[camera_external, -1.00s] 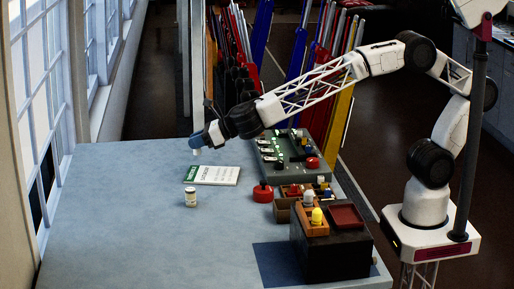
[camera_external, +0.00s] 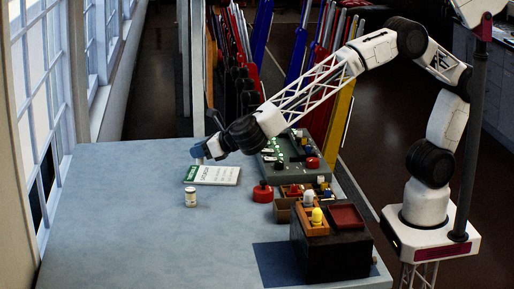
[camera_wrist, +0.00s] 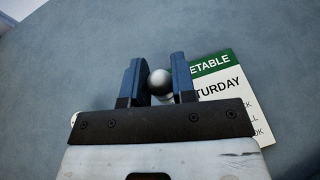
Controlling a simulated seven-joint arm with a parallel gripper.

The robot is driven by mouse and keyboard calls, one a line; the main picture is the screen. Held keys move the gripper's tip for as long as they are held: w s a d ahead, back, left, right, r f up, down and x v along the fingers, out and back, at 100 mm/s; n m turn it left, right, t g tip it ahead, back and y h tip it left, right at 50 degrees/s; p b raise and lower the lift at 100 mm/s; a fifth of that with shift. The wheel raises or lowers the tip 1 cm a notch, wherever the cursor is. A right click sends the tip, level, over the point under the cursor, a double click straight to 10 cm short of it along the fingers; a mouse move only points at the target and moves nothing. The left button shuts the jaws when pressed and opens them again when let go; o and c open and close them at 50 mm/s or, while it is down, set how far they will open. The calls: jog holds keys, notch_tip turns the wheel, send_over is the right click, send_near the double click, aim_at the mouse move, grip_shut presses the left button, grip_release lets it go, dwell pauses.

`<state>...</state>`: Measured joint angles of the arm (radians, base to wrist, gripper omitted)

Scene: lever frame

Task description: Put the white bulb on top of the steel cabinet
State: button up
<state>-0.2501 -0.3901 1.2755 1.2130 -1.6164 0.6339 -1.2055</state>
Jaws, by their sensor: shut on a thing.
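My gripper (camera_external: 199,152) is low over the far left of the blue-grey table, just beyond the printed card. In the wrist view its two blue fingers (camera_wrist: 157,72) are shut on a pale, round bulb (camera_wrist: 159,83), which looks white to silver. Its lower end is hidden, and I cannot tell whether it touches the table. A dark, box-shaped cabinet (camera_external: 340,254) stands at the table's near right. It carries an orange rack (camera_external: 312,228) with a yellow bulb (camera_external: 317,216) and a paler bulb (camera_external: 308,198), plus a dark red tray (camera_external: 346,216).
The card (camera_external: 212,175) lies close to my gripper, and a small jar (camera_external: 190,197) stands nearer the camera. A red button-like object (camera_external: 263,192) and a grey lever console (camera_external: 283,158) are to the right. The table's left side is clear.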

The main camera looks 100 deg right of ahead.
jog(key=shift+s+a+f+m+g+h, duration=0.35)
jog(key=shift+s+a+m+g+h, duration=0.7)
jog(key=shift+s+a, duration=1.4)
jog(key=shift+s+a+f+m+g+h, duration=0.4)
jog(key=shift+s+a+m+g+h, duration=0.7)
jog(key=shift+a, duration=2.5)
jog(key=shift+s+a+f+m+g+h, duration=0.35)
jog(key=shift+s+a+m+g+h, duration=0.35)
jog(key=shift+s+a+m, duration=1.25)
jog(key=shift+a+n, duration=0.6)
jog(key=shift+a, duration=0.5)
jog(key=w+a, duration=0.2)
jog(key=w, duration=0.3)
jog(key=w+a+f, duration=0.1)
jog(key=w, duration=0.4)
jog(key=w+a, duration=0.2)
jog(key=w, duration=0.3)
jog(key=shift+a+f, duration=0.25)
jog(key=shift+a, duration=0.05)
jog(key=shift+s+f, duration=0.1)
jog(key=shift+f, duration=1.65)
jog(key=shift+f, duration=0.15)
